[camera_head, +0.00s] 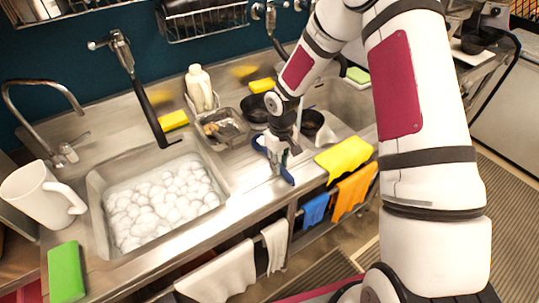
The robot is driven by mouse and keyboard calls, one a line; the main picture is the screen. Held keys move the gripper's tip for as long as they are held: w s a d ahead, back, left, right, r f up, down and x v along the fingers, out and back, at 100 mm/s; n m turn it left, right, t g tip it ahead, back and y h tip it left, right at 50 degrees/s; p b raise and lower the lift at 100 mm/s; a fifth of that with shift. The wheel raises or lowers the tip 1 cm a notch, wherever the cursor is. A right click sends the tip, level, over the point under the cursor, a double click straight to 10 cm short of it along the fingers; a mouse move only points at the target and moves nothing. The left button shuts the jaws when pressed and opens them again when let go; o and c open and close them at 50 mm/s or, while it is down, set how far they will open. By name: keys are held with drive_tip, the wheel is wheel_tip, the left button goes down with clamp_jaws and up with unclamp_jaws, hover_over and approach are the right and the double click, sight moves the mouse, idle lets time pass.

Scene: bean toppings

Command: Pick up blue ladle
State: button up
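My gripper (280,160) points down over the steel counter, close to its front edge and to the left of the right-hand sink. Dark blue parts show beside the fingers, one to their left (258,143) and one below them near the counter edge (288,178). These look like parts of the blue ladle, whose middle is hidden behind the fingers. The gripper and the blue parts overlap in this view. I cannot tell whether the fingers touch or grip the ladle, or how far apart they are.
A left sink (100,222) holds white foam. A white jug (40,195), a green sponge (66,272) and a white bottle (199,88) stand around it. A tray (222,128) and dark pans (254,107) lie close behind my gripper. A yellow cloth (344,158) lies to its right.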

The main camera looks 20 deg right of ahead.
clamp_jaws()
